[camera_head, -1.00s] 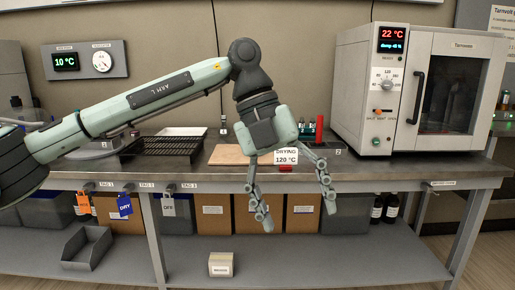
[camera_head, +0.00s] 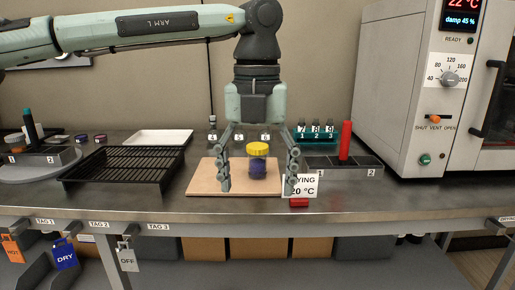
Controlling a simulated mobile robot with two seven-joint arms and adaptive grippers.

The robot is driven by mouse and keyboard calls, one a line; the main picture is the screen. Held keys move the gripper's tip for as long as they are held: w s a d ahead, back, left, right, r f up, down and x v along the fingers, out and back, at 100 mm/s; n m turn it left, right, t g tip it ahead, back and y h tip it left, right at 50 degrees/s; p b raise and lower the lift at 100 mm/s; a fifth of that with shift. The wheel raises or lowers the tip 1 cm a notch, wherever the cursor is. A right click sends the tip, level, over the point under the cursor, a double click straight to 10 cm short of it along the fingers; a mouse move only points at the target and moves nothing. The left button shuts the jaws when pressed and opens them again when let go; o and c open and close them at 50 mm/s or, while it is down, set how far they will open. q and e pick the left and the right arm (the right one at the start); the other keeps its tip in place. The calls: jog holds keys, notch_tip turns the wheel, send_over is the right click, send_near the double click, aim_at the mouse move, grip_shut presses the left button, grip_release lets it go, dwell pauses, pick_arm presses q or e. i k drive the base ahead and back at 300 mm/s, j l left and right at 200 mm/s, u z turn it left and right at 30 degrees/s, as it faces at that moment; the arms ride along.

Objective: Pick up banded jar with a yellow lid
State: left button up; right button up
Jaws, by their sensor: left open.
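The jar with a yellow lid (camera_head: 258,166) stands upright on a light wooden board (camera_head: 207,182) on the bench. Its body looks dark blue or purple; bands on it are too small to make out. My left gripper (camera_head: 257,187) points down with its fingers spread wide, one on each side of the jar. The fingers look apart from the jar, and I cannot tell the exact depth between them. My right gripper is not in view.
A black wire rack (camera_head: 125,165) and a white tray (camera_head: 162,137) lie to the left. A grey tray (camera_head: 368,168) with a red cylinder (camera_head: 346,141) and an oven (camera_head: 418,90) are on the right.

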aim_at(256, 165)
jog(key=i, duration=0.95)
